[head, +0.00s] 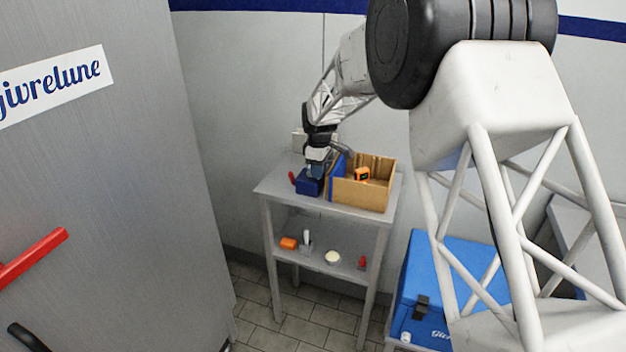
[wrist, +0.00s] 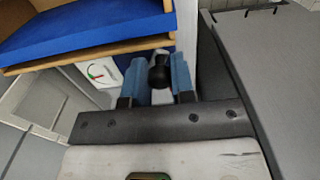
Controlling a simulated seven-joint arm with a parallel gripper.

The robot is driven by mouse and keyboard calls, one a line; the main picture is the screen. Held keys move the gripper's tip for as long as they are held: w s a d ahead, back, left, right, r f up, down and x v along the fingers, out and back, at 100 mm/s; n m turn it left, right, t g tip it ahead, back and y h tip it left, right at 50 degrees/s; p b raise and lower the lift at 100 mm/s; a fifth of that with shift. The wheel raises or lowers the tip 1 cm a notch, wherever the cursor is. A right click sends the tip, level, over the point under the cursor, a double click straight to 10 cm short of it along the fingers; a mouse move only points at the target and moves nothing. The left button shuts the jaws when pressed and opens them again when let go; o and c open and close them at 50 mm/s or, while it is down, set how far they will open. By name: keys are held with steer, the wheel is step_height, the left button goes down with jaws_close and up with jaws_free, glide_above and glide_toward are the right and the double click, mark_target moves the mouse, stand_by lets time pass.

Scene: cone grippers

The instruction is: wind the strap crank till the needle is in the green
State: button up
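In the wrist view, my gripper (wrist: 158,73) has its two blue fingers on either side of a black crank knob (wrist: 159,74). The knob nearly fills the gap at the fingertips, but I cannot tell whether the fingers press on it. A white gauge (wrist: 102,72) with green and red marks is left of the fingers; its needle is too small to read. A wide blue strap (wrist: 90,28) lies across the wooden crate and also shows in the head view (head: 337,178). There, my gripper (head: 317,168) is low over the blue box (head: 309,186) beside the crate (head: 362,194).
The crate stands on a grey two-shelf stand (head: 275,187) and holds an orange item (head: 362,174). A small red item (head: 292,177) is by the blue box. Small items lie on the lower shelf (head: 318,252). A grey door is at left; a blue cool box (head: 462,262) at right.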

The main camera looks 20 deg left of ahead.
steer(key=shift+w, duration=0.15)
steer(key=shift+w+d, duration=0.25)
steer(key=shift+w, duration=0.55)
stand_by(0.3)
steer(key=o, duration=0.9)
steer(key=shift+c, duration=0.2)
steer(key=shift+r, duration=0.1)
step_height(320, 180, up, 8)
stand_by(0.8)
